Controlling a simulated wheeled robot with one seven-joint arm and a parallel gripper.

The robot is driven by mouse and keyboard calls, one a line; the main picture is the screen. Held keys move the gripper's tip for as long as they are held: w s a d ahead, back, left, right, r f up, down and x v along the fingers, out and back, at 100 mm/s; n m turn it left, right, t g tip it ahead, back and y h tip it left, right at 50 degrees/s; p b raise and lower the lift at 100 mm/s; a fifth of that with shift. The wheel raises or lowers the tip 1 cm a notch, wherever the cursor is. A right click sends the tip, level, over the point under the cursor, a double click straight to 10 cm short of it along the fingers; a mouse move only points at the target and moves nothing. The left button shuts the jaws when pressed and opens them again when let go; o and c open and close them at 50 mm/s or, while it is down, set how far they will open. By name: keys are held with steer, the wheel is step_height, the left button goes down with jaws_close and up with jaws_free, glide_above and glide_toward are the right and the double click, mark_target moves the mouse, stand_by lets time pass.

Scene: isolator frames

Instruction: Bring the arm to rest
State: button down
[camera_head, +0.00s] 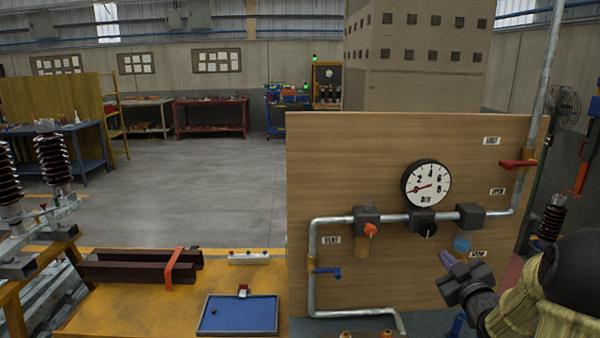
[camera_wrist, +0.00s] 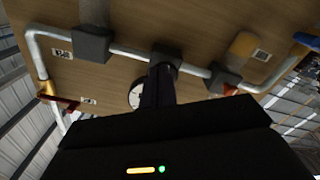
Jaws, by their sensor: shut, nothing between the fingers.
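My gripper (camera_head: 448,260) is at the lower right in the head view, in front of the lower right part of a wooden panel (camera_head: 390,150). Its fingers are shut with nothing between them and point up and left. My arm, in a tan cover with a black joint, comes in from the right edge. In the wrist view the dark shut fingers (camera_wrist: 158,85) stand before the panel (camera_wrist: 120,75), which appears turned over. I cannot tell whether the fingertips touch anything on the panel.
The panel carries a grey pipe (camera_head: 335,219), a round gauge (camera_head: 426,184), a red lever (camera_head: 518,164) and a blue lever (camera_head: 328,271). On the left, a yellow table (camera_head: 120,318) holds a blue tray (camera_head: 206,312) and dark bars. Open floor lies beyond.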

steer(key=s+a+f+m+g, duration=0.3)
steer(key=s+a+f+g, duration=0.3)
steer(key=s+a, duration=0.4)
steer(key=s+a+f+m+g, duration=0.3)
steer(key=s+a+f+g, duration=0.4)
steer(key=s, duration=0.7)
steer(key=a+g, duration=0.2)
steer(key=shift+a+h, duration=0.3)
steer(key=shift+a, duration=0.05)
